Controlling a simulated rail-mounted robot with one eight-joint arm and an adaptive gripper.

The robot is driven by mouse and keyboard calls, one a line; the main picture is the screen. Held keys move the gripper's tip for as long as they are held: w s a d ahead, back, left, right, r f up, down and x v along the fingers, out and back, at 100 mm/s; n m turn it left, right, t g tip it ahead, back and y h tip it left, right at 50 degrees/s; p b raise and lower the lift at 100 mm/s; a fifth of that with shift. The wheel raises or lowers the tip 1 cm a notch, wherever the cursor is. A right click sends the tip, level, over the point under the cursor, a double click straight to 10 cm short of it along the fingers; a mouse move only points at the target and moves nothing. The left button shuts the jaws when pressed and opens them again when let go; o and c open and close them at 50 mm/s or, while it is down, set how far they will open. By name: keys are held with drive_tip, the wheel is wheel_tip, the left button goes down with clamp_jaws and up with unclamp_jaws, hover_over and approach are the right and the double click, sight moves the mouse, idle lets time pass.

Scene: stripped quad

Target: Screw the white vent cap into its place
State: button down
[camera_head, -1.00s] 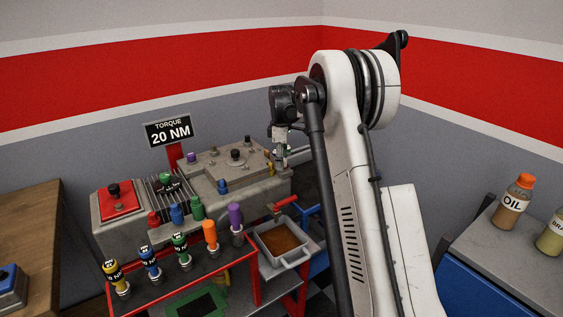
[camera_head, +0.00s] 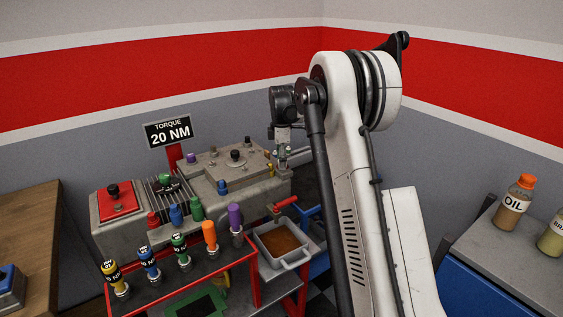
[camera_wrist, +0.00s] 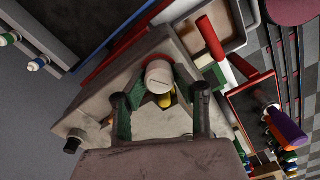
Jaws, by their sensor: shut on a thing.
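In the wrist view, my gripper (camera_wrist: 158,86) is shut on the white vent cap (camera_wrist: 158,74), a round cap with a slot-like line across its face. Its green fingertips press on both sides of the cap. In the head view, my gripper (camera_head: 283,153) is at the right end of the grey engine block (camera_head: 262,189). The cap cannot be made out there.
A drain pan (camera_head: 282,240) with brown fluid stands just right of the red-edged tool cart (camera_head: 200,265). Several coloured tools stand on the cart. A red handle (camera_head: 285,203) sticks out below my gripper. A torque sign (camera_head: 168,132) reads 20 NM.

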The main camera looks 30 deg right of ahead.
drive_tip(key=shift+m, duration=1.1)
drive_tip(key=shift+m+b, duration=0.35)
drive_tip(key=shift+m, duration=0.65)
drive_tip(key=shift+w+m, duration=0.1)
drive_tip(key=shift+m, duration=0.9)
drive_tip(key=shift+m+b, duration=0.3)
drive_tip(key=shift+m, duration=0.8)
